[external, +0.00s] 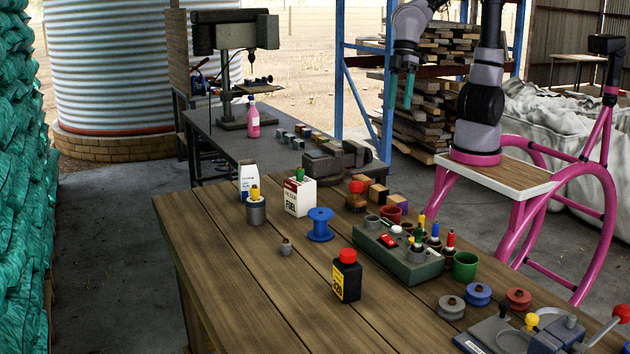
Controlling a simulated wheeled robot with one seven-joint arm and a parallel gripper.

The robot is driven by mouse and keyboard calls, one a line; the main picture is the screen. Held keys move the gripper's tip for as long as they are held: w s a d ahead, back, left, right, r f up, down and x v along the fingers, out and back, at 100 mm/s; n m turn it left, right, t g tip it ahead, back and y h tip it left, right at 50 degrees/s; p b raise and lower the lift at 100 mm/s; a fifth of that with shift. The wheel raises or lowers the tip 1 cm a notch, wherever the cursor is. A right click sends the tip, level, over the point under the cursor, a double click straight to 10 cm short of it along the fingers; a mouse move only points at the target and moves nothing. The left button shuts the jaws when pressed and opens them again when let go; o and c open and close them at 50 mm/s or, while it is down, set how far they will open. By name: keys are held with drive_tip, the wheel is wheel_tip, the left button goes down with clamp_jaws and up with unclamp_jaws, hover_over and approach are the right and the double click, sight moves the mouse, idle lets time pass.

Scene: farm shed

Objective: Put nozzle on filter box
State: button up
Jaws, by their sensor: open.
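A white box with red edges and the word FUEL (299,198), which looks like the filter box, stands upright on the wooden table. A small green tip (300,174) shows at its top; I cannot tell if it rests on the box or stands behind it. A yellow nozzle-like tip (255,191) sits on a grey cylinder (256,212) to its left. A small grey fitting (286,247) stands in front. Which of these is the task's nozzle is not clear. My gripper (408,104), with teal fingers, hangs open and empty high beyond the table, right of the box.
A blue spool (320,225) and a black bottle with red cap (347,276) stand near the box. A green-grey tray (402,265) holds several coloured-tipped items. A white carton (248,181) stands behind the grey cylinder. A vise (338,158) is behind. The table's front left is clear.

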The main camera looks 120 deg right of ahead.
drive_tip(key=s+a+r+m+t, duration=0.1)
drive_tip(key=s+r+m+t, duration=0.3)
drive_tip(key=s+r, duration=0.5)
drive_tip(key=shift+s+a+m, duration=0.4)
drive_tip(key=shift+s, duration=0.75)
